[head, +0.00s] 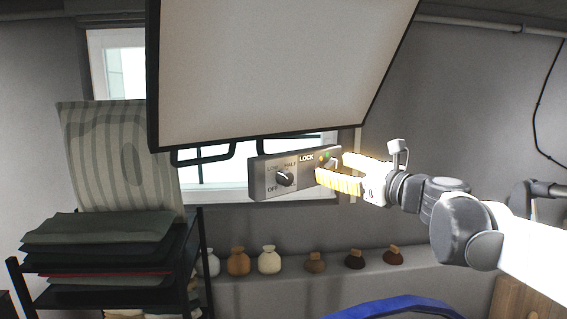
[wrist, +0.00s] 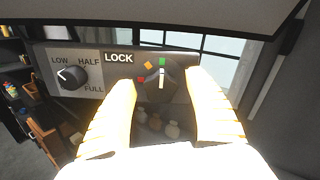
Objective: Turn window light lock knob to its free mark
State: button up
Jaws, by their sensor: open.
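The grey control panel (head: 262,186) hangs below a large tilted panel in the head view; it also shows in the wrist view (wrist: 100,57). Its right part carries the LOCK label (wrist: 118,58) and the dark lock knob (wrist: 161,83). The knob's pale pointer stands nearly upright, towards the green mark (wrist: 162,61). An orange mark (wrist: 148,65) and a red mark (wrist: 140,79) lie to its left. My gripper (wrist: 161,80) is open, with one yellow finger on each side of the knob. I cannot tell whether either finger touches it. In the head view my gripper (head: 332,171) partly hides the knob.
A second dark knob (wrist: 72,76) sits left on the panel, among LOW, HALF and FULL labels. The large pale panel (head: 275,70) overhangs from above. A rack with folded cloths (head: 98,243) stands at left. Small jars and bags (head: 269,260) line the ledge below.

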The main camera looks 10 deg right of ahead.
jog(key=shift+w+a, duration=0.25)
jog(key=shift+w, duration=0.2)
jog(key=shift+c, duration=0.6)
jog(key=shift+s, duration=0.1)
jog(key=c, duration=1.1)
jog(key=shift+n, duration=0.3)
jog(key=n+b, duration=0.1)
jog(key=n, duration=0.2)
jog(key=shift+n, duration=0.4)
jog(key=n, duration=0.4)
jog(key=shift+a+f+b, duration=0.1)
jog(key=shift+a+b, duration=0.05)
jog(key=shift+b, duration=0.2)
jog(key=n, duration=0.5)
jog(key=shift+s+f+b, duration=0.1)
jog(key=shift+b, duration=0.25)
jog(key=shift+n+b, duration=0.3)
jog(key=shift+n, duration=2)
